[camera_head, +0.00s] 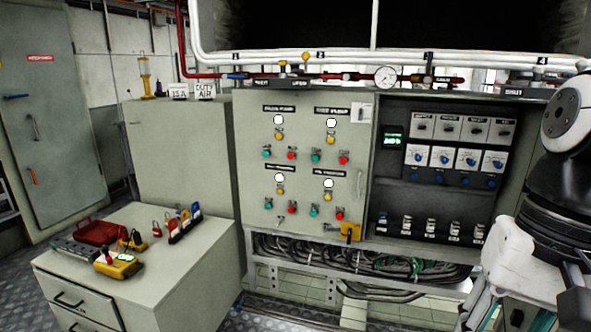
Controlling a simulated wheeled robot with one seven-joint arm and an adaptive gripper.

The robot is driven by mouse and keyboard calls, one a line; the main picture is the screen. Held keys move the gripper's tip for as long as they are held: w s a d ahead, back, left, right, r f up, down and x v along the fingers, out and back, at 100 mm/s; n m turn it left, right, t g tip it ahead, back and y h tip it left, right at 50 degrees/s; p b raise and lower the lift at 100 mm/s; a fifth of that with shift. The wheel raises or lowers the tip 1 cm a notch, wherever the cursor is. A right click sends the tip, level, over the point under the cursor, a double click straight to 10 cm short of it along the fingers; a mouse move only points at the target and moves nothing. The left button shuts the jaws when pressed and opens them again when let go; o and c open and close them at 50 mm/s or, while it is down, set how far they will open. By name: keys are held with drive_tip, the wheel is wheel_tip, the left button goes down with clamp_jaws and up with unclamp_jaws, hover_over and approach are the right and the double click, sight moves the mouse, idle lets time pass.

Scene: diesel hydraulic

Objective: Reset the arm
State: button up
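My arm (567,122) shows only in part along the right edge in the head view. A white and dark rounded joint is at the upper right, with dark and white links below it. These parts overlap the right end of the control cabinet (243,150) in the picture. I cannot make out my gripper or its fingers, so what it holds is hidden.
The cabinet has buttons, lamps, a yellow padlock-like piece (350,232) and an open bay of switches (455,157). A bench (180,270) at lower left bears a yellow meter (118,266), a red case (97,232) and padlocks. Pipes with a gauge (385,76) run above.

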drive_tip(key=s+a+f+n+t+h, duration=0.1)
drive_tip(key=s+f+n+t+h, duration=0.15)
drive_tip(key=s+n, duration=0.3)
wheel_tip(320, 180, up, 16)
drive_tip(key=t+p, duration=0.2)
drive_tip(key=p, duration=1.3)
drive_tip(key=shift+s, duration=0.45)
